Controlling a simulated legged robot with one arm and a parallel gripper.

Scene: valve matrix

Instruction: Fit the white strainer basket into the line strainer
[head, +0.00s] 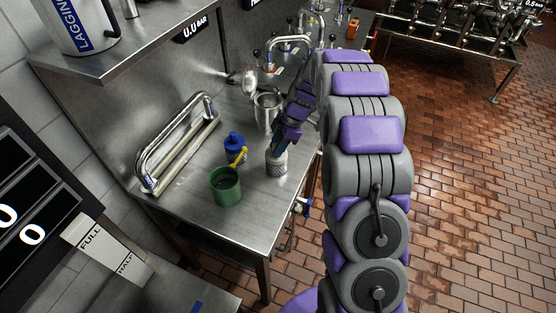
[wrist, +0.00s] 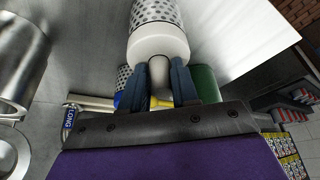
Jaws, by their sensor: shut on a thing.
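The white strainer basket (head: 277,164) is a short perforated cylinder with a plain white end. It is upright at the bench, and I cannot tell whether it touches the top. My gripper (head: 279,148) points down from above and is shut on the basket's end knob. The wrist view shows the basket (wrist: 158,38) beyond the fingers (wrist: 159,78), with the knob between them. The line strainer (head: 266,110) is a shiny open metal vessel behind and slightly left of the basket, apart from it. Its body (wrist: 20,55) is also at the left edge of the wrist view.
A green cup (head: 226,186), a blue bottle (head: 235,147) and a yellow-handled tool (head: 239,157) stand left of the basket. Metal piping (head: 290,42) rises behind the strainer. The bench's front (head: 245,228) is clear.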

